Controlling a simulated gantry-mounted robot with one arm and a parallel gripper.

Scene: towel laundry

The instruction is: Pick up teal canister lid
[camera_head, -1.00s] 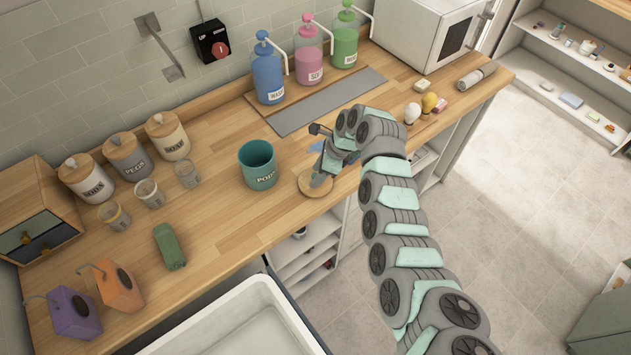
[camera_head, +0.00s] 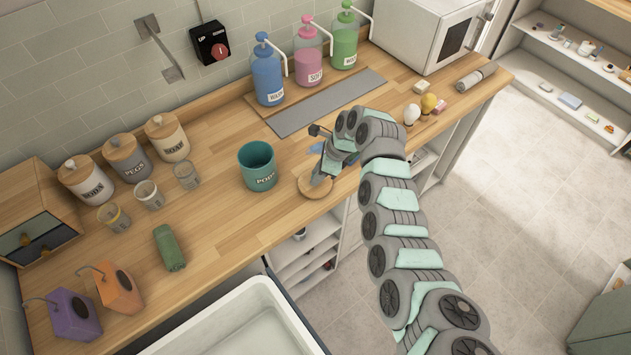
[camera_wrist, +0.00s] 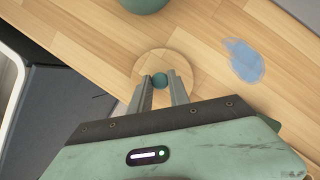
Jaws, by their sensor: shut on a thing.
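The teal canister (camera_head: 257,167), labelled PODS, stands open on the wooden counter. Its lid (camera_head: 316,186) is a round wooden disc to the right of the canister, near the counter's front edge. In the wrist view the lid (camera_wrist: 180,62) has a teal knob (camera_wrist: 160,80) at its middle. My gripper (camera_wrist: 160,82) is shut on that knob, one finger at each side. The lid is flat, at or very near the counter; I cannot tell whether it touches. In the head view my gripper (camera_head: 320,178) partly covers the lid and hides the knob.
A blue translucent patch (camera_wrist: 243,60) lies on the counter right of the lid. Pump bottles (camera_head: 268,75) and a grey mat (camera_head: 327,103) are behind. A white basin (camera_head: 235,318) is in front.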

